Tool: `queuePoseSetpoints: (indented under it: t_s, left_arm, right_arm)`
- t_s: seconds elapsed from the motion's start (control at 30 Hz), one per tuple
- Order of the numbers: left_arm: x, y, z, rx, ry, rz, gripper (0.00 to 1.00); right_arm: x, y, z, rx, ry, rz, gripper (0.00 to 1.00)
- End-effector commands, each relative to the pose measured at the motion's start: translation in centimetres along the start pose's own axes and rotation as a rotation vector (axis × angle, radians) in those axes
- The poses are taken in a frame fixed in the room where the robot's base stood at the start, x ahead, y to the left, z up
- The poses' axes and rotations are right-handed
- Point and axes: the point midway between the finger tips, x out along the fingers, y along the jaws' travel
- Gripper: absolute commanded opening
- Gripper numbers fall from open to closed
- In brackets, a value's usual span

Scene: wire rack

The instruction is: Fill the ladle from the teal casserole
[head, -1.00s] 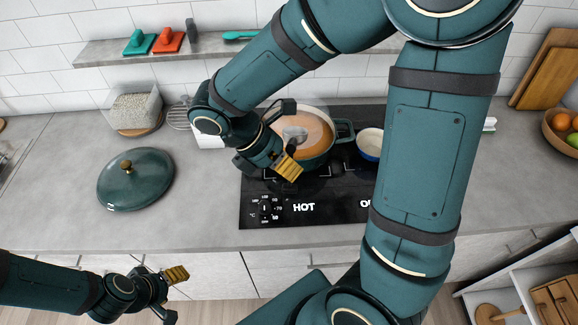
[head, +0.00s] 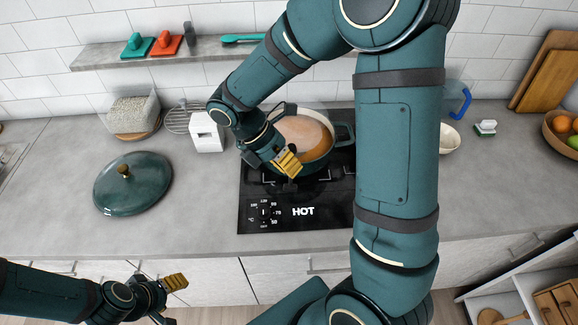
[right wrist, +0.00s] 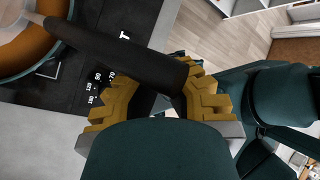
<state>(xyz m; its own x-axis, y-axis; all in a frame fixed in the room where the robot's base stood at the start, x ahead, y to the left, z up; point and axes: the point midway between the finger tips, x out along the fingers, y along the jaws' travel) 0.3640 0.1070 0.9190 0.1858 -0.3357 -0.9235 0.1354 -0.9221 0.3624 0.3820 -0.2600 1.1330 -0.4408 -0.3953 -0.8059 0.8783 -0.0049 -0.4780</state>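The teal casserole (head: 319,164) stands uncovered on the black hob, with orange-brown liquid inside. It also shows in the right wrist view (right wrist: 22,72), at the upper left. My right gripper (head: 288,163) is at the casserole's near left side. In the right wrist view its yellow fingers (right wrist: 162,98) are shut on the black handle of the ladle (right wrist: 115,55). The handle runs over the casserole's rim; the ladle's bowl is not clear, so I cannot tell what it holds. My left gripper (head: 171,298) is open and empty, low at the left, in front of the counter.
The teal lid (head: 133,185) lies on the counter left of the hob (head: 300,222). A pale bowl (head: 450,139) and blue-handled jug (head: 459,98) stand right of my right arm. The front counter is clear.

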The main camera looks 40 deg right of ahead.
Motion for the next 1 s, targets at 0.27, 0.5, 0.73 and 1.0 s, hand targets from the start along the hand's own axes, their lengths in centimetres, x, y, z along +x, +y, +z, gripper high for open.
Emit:
queuePoseSetpoints:
  t_s: [0.27,0.5,0.73,1.0]
  left_arm:
    - [0.6,-0.2,0.1,-0.001,0.001,0.000,0.60]
    - [1.1,-0.4,0.2,-0.002,0.001,-0.001,0.60]
    - [2.2,-0.8,0.3,-0.002,0.002,-0.002,0.60]
    - [4.3,-1.5,0.5,-0.002,0.002,-0.006,0.60]
  right_arm:
    - [0.6,1.9,1.1,0.027,-0.024,0.026,0.00]
    - [1.1,3.5,2.1,0.048,-0.045,0.050,0.00]
    - [1.8,4.6,2.4,0.076,-0.073,0.080,0.00]
    - [2.8,4.6,1.5,0.129,-0.123,0.134,0.00]
